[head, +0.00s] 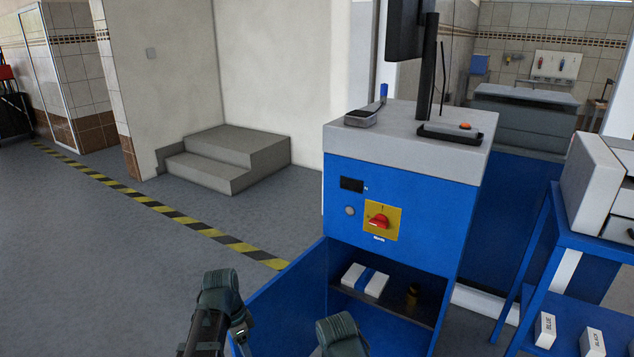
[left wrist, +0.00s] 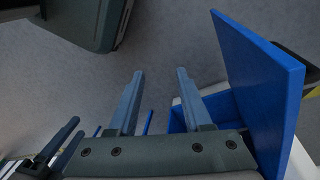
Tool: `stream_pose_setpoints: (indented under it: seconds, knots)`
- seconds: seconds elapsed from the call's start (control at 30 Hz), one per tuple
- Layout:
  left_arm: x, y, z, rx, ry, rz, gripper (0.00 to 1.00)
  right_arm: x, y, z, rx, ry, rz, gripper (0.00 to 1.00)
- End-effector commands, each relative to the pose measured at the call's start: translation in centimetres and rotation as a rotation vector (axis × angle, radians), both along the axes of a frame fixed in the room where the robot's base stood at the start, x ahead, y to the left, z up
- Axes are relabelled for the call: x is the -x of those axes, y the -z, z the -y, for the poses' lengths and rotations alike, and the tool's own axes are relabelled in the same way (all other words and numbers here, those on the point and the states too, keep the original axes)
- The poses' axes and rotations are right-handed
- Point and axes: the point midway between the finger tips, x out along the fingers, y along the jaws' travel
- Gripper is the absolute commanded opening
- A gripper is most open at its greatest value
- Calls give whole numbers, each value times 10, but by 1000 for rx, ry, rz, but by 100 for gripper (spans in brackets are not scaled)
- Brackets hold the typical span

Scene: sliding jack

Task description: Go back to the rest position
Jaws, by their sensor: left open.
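My left gripper (left wrist: 160,75) is open and empty in the left wrist view, its two fingers apart over bare grey floor. A blue panel (left wrist: 255,75) stands to the right of the fingers, apart from them. In the head view my left arm (head: 215,310) and my right arm (head: 340,335) show only as dark links at the bottom edge, and their fingertips cannot be made out. Dark finger-like bars (left wrist: 58,145) at the lower left of the left wrist view may be my right gripper, but their opening is unclear.
A blue cabinet (head: 405,215) with a red switch (head: 379,221) stands ahead, its lower compartment open, with white boxes (head: 365,279) inside. A blue rack (head: 545,255) is at the right. Grey steps (head: 225,155) stand behind. Floor at the left is clear.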

Motion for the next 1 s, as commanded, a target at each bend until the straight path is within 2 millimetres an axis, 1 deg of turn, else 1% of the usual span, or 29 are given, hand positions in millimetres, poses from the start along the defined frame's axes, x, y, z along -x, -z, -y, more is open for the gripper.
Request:
stream_pose_setpoints:
  seconds: [0.03,0.1,0.2,0.4,0.57,0.63,0.77,1.0]
  knots:
    - [19,1,23,-41,-58,-12,50,0,0,0,0,0,0,50]
    - [36,2,45,-101,-167,-23,50,0,0,0,0,0,0,50]
    - [56,3,68,-170,-303,-18,50,0,0,0,0,0,0,50]
    - [88,3,99,-259,-518,17,50,0,0,0,0,0,0,50]
    - [110,3,115,-304,-659,56,50,0,0,0,0,0,0,50]
    - [107,-18,115,-306,-677,58,50,0,-21,0,0,0,0,50]
    - [106,-43,115,-305,-677,57,50,0,-46,0,0,0,0,50]
    - [106,-97,115,-304,-676,55,50,0,-100,0,0,1,0,50]
